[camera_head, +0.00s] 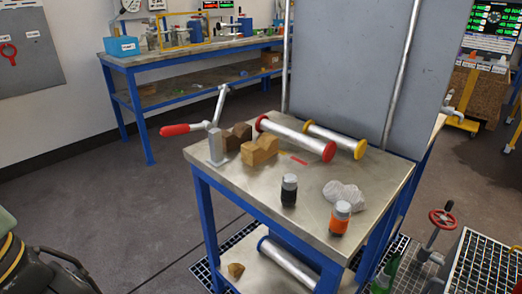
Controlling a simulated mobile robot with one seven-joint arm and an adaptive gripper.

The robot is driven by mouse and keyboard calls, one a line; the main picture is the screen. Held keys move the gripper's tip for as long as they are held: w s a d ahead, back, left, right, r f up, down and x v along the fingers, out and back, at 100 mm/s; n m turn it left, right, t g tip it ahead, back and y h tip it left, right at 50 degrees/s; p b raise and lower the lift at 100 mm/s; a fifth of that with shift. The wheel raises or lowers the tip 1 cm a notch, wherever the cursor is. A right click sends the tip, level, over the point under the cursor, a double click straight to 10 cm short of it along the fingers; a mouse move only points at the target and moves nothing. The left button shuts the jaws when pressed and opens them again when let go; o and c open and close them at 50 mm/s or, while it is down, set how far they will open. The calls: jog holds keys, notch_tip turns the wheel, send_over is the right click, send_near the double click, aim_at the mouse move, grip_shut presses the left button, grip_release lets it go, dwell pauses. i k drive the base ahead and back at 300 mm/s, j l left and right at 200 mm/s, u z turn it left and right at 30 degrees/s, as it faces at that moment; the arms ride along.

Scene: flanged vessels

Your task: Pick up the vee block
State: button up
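Two notched blocks stand near the left end of the metal-topped table (240,177). The nearer is a light tan block (260,151) with a vee-like dip in its top. The other is a darker brown block (237,135), just behind and left of it, partly hidden. I cannot tell from the picture which is the task's vee block. At the lower left edge, dark curved parts (68,270) beside a green, yellow-banded body seem to be my arm and gripper. They are cut off, and no clear fingertips show. They are well apart from the blocks.
A grey metal stand with a red-handled lever (182,128) is left of the blocks. Red-ended (297,137) and yellow-ended (335,138) rollers lie behind. A black-bodied bottle (289,191), an orange-banded bottle (340,217) and a white crumpled cloth (343,195) stand to the right. Floor left of the table is clear.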

aim_at(266, 146)
jog(key=u, duration=0.15)
jog(key=i+l+u, duration=0.2)
jog(key=i, duration=0.25)
jog(key=i+l+u, duration=0.2)
jog(key=i, duration=0.25)
jog(key=i+j, duration=0.05)
jog(key=j, duration=0.05)
